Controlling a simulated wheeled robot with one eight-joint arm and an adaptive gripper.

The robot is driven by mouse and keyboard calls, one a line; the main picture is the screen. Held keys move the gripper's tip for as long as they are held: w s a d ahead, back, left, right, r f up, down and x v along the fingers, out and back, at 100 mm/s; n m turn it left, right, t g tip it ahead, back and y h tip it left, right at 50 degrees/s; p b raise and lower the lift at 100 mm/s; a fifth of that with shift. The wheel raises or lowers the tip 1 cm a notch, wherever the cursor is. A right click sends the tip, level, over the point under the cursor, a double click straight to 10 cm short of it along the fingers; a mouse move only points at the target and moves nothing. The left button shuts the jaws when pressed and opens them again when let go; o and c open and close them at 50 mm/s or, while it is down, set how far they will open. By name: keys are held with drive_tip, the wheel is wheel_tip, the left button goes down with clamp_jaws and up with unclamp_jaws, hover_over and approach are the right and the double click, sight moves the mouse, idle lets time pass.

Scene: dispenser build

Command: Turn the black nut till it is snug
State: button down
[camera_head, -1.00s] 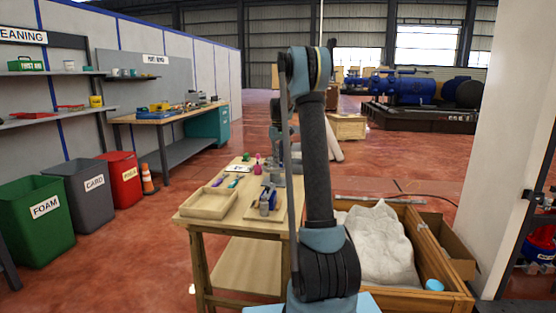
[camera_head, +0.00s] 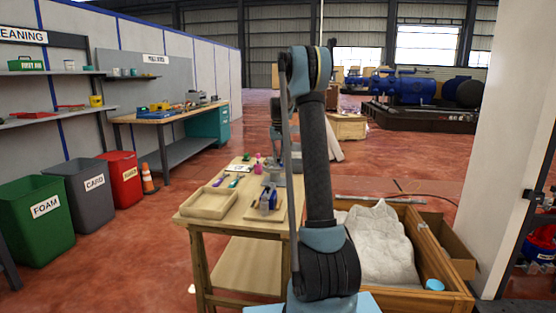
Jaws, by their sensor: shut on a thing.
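My gripper (camera_head: 271,182) is small and partly hidden by my own arm, low over the back right of the wooden work table (camera_head: 214,223). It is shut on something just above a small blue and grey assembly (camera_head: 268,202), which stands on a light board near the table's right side. The black nut is too small to make out clearly at this distance. The thing in the jaws appears to be at the top of that assembly. Whether the nut sits flush cannot be seen.
An empty shallow wooden tray (camera_head: 208,204) lies on the table's front left. Pink bottles (camera_head: 257,164) and small coloured tools (camera_head: 235,181) lie behind it. A wooden crate (camera_head: 446,275) with white sheeting stands right of the table.

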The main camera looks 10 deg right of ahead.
drive_tip(key=shift+m, duration=1.6)
drive_tip(key=c, duration=1.6)
unclamp_jaws()
drive_tip(key=shift+r, duration=0.15)
wheel_tip(320, 180, up, 12)
drive_tip(key=shift+w+f, duration=0.1)
drive_tip(key=shift+f, duration=0.05)
